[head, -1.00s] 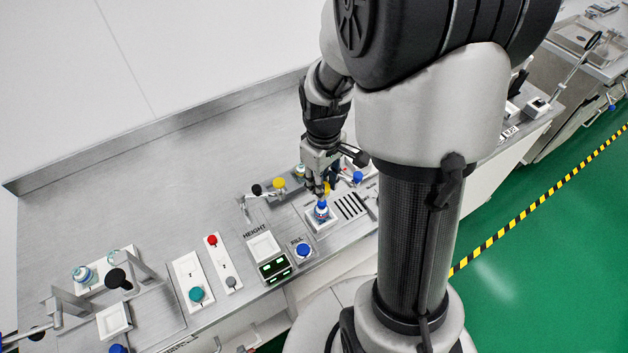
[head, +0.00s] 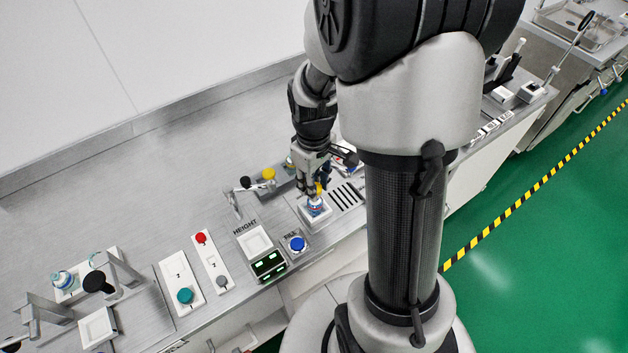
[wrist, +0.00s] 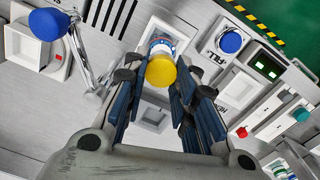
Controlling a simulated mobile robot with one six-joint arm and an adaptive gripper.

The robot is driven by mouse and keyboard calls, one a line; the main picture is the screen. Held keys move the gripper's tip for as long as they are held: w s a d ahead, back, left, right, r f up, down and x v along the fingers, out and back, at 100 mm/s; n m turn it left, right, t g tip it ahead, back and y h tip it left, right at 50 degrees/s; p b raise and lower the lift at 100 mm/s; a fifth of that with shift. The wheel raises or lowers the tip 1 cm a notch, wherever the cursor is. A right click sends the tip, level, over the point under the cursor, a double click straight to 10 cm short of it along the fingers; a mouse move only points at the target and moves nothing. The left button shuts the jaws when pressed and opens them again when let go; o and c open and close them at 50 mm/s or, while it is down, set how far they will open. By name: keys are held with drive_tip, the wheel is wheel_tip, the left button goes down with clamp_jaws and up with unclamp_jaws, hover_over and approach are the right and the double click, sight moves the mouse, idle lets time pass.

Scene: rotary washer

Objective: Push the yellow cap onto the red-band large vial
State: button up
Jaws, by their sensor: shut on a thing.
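The yellow cap (wrist: 161,70) shows round and bright between the fingers of my gripper (wrist: 163,88) in the wrist view. My gripper is shut on it. The large vial (wrist: 161,44), clear with a red band and some blue, lies just beyond the cap, in line with it. I cannot tell whether the cap is seated on its mouth. In the head view my gripper (head: 313,194) points down over the vial (head: 315,208), which stands upright on a white square base (head: 318,217). The fingers partly hide the vial's top.
A blue FILL button (head: 297,244) and a green-lit display (head: 268,264) sit left of the vial. A slotted vent (head: 346,196) lies to its right. A yellow-knobbed fixture (head: 268,174) with a black-knobbed lever stands behind left.

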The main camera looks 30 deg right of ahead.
drive_tip(key=shift+f, duration=0.5)
drive_tip(key=shift+r, duration=0.15)
drive_tip(key=shift+r, duration=0.3)
drive_tip(key=shift+s+f+b, duration=0.1)
drive_tip(key=shift+f+b, duration=0.25)
drive_tip(key=shift+f, duration=0.5)
idle(1.7)
drive_tip(key=shift+f, duration=0.15)
drive_tip(key=shift+c, duration=0.6)
drive_tip(key=o, duration=0.9)
